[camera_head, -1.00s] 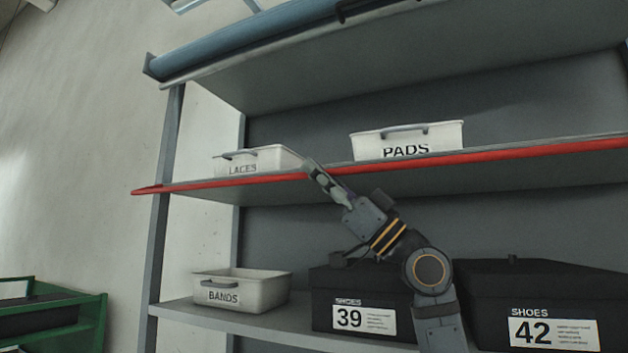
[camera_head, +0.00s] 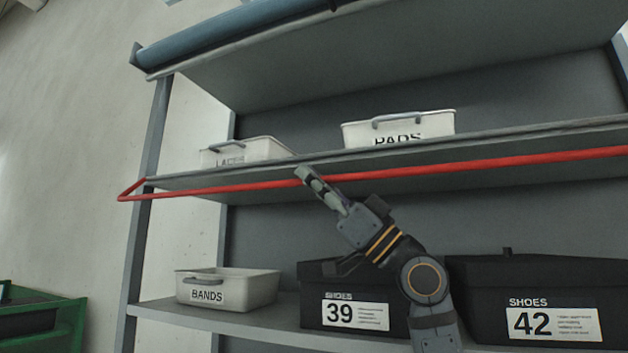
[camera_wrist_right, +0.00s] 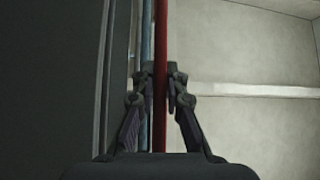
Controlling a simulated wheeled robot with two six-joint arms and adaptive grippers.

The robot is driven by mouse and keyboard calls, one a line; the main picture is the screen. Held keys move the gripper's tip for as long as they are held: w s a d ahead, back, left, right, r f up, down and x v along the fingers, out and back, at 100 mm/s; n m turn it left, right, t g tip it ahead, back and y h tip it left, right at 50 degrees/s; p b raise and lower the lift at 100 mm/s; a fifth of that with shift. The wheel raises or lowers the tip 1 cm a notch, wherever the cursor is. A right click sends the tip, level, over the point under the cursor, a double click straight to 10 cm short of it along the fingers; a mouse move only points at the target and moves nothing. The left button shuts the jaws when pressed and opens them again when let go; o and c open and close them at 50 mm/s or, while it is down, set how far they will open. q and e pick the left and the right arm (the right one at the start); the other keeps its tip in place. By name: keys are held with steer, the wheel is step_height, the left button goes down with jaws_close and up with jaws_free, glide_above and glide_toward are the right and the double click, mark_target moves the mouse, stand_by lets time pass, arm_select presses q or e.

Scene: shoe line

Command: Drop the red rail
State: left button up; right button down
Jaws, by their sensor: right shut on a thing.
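The red rail (camera_head: 420,172) is a long thin bar running across the front of the middle shelf (camera_head: 520,143). It now hangs a little below and in front of the shelf edge, with its bent left end reaching the left post. My right gripper (camera_head: 304,176) is shut on the rail left of its middle. In the right wrist view the rail (camera_wrist_right: 160,110) passes between the two fingers of that gripper (camera_wrist_right: 168,80). My left gripper is not in view.
On the middle shelf stand a white LACES bin (camera_head: 245,150) and a white PADS bin (camera_head: 400,128). Below are a BANDS bin (camera_head: 228,289) and black shoe boxes marked 39 (camera_head: 350,290) and 42 (camera_head: 545,290). A green rack (camera_head: 70,320) stands at lower left.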

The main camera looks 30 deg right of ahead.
steer(key=c, duration=1.4)
jaws_free()
steer(key=shift+a, duration=0.15)
steer(key=shift+o, duration=0.2)
steer(key=shift+d+f, duration=0.2)
steer(key=shift+f, duration=0.05)
steer(key=v, duration=0.7)
steer(key=shift+s, duration=0.1)
